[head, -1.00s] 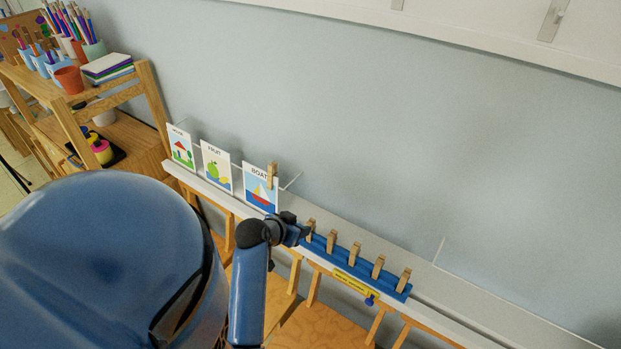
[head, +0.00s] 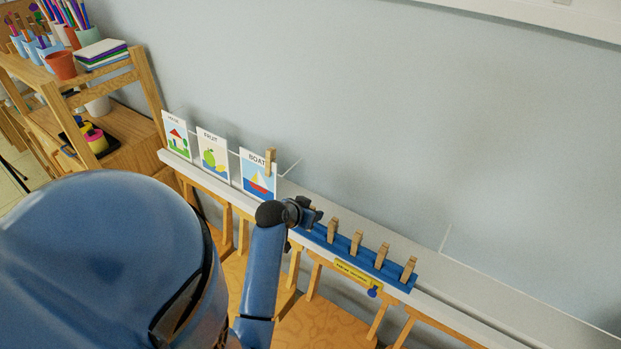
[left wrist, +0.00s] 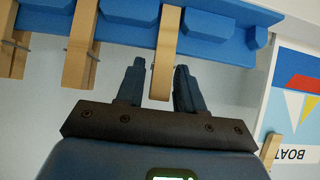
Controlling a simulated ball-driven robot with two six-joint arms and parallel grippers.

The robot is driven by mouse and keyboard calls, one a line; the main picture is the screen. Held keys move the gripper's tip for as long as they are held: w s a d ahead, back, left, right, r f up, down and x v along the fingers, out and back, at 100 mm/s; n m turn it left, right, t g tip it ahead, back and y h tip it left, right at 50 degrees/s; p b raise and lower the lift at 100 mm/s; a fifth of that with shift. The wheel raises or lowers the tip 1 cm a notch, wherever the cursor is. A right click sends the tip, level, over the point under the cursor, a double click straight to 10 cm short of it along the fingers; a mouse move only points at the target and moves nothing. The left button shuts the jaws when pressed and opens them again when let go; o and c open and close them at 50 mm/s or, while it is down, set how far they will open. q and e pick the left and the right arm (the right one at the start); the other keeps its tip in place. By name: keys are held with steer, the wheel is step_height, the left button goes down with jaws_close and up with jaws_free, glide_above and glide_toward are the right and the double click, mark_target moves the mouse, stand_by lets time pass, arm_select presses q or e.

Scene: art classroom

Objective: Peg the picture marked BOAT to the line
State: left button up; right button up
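The BOAT picture (head: 258,177) stands upright at the right of a row of pictures on the white ledge, with a wooden peg (head: 270,160) at its top right corner. A thin pale line (head: 291,167) shows beside that corner; I cannot tell whether the peg grips it. In the left wrist view BOAT (left wrist: 300,100) appears upside down at the right. My left gripper (head: 316,213) is at the left end of the blue peg rack (head: 345,258). In the left wrist view its open fingers (left wrist: 157,88) stand on either side of a peg (left wrist: 164,50), with gaps. My right gripper is not in view.
A house picture (head: 176,135) and a FRUIT picture (head: 213,156) stand left of BOAT. Several more pegs (head: 381,255) sit along the rack. Wooden chairs or stools (head: 325,318) stand below the ledge. A wooden shelf (head: 95,90) with art supplies is at the left.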

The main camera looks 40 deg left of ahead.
arm_select(q)
steer(key=c, duration=0.5)
steer(key=shift+r, duration=0.1)
steer(key=shift+r+p, duration=3)
steer(key=shift+p, duration=0.05)
steer(key=shift+s, duration=0.1)
steer(key=shift+s+d+r+p, duration=0.15)
steer(key=shift+s+p, duration=0.25)
steer(key=shift+s, duration=0.4)
steer(key=shift+s+d+r+p, duration=0.15)
steer(key=shift+s+p, duration=0.25)
steer(key=shift+s, duration=0.45)
steer(key=shift+s+r+p, duration=0.2)
steer(key=shift+s+p, duration=0.2)
steer(key=shift+s, duration=0.4)
